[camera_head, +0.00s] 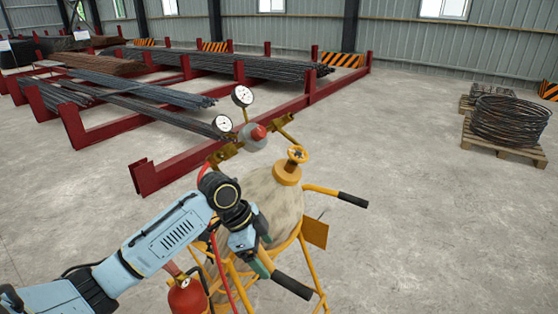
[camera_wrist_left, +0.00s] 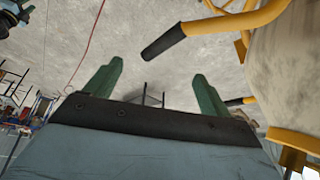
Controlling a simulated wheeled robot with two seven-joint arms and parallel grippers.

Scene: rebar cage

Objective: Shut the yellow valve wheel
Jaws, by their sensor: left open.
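The small yellow valve wheel (camera_head: 297,154) sits on top of a gas cylinder (camera_head: 288,200) on a yellow cart in the head view. My left gripper (camera_head: 266,268) is low beside the cylinder, below the wheel and near a black cart handle. In the left wrist view its two green fingers (camera_wrist_left: 155,85) stand wide apart with nothing between them. The wheel does not show clearly in the wrist view; the cylinder (camera_wrist_left: 285,75) fills its right edge.
Two pressure gauges (camera_head: 242,96) and a regulator (camera_head: 252,136) stand left of the wheel. Black-gripped cart handles (camera_head: 353,200) stick out to the right. A red fire extinguisher (camera_head: 187,297) hangs below.

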